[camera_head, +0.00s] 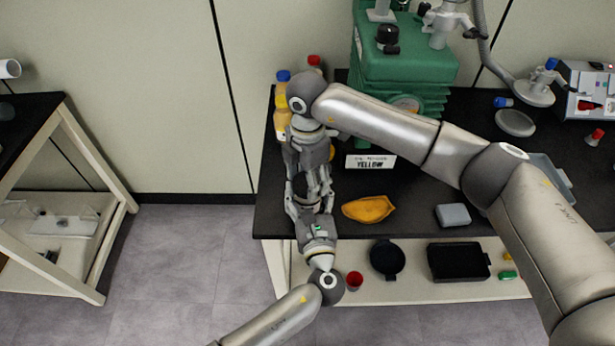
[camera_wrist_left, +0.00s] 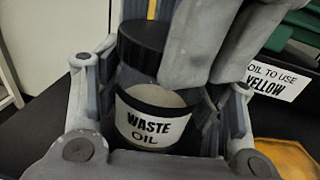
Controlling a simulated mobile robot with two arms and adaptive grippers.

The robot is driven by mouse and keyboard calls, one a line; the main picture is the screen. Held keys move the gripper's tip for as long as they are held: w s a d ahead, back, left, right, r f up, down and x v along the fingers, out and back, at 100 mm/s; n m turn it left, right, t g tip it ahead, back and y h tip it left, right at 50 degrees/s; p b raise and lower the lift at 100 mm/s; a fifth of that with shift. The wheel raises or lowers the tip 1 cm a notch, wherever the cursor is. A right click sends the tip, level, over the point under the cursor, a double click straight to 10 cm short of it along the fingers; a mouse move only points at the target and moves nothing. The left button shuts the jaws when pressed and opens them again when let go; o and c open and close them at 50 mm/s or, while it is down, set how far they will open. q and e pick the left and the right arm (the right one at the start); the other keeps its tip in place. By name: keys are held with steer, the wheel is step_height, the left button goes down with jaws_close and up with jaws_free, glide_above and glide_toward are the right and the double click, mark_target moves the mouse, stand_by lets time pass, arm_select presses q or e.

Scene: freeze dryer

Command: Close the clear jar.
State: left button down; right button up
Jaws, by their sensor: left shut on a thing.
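The clear jar (camera_wrist_left: 135,84) with a "WASTE OIL" label stands between the fingers of my left gripper (camera_head: 309,197), which is shut on it at the table's front left. A black lid (camera_wrist_left: 143,43) sits over the jar's mouth. I cannot tell whether it is tightened. My right gripper (camera_head: 314,179) reaches down from above. Its grey fingers (camera_wrist_left: 196,45) are close against the lid's right side in the left wrist view; whether they grip the lid is unclear. In the head view the grippers mostly hide the jar.
The "YELLOW" sign (camera_head: 371,162) and green machine (camera_head: 405,60) stand behind. Bottles (camera_head: 281,115) stand at the back left. A lower shelf holds black pans (camera_head: 387,259).

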steer(key=m, duration=0.5)
steer(key=shift+m, duration=0.4)
steer(key=m, duration=0.3)
steer(key=shift+f, duration=0.1)
steer(key=m, duration=0.3)
steer(key=o, duration=1.1)
steer(key=shift+r, duration=2.3)
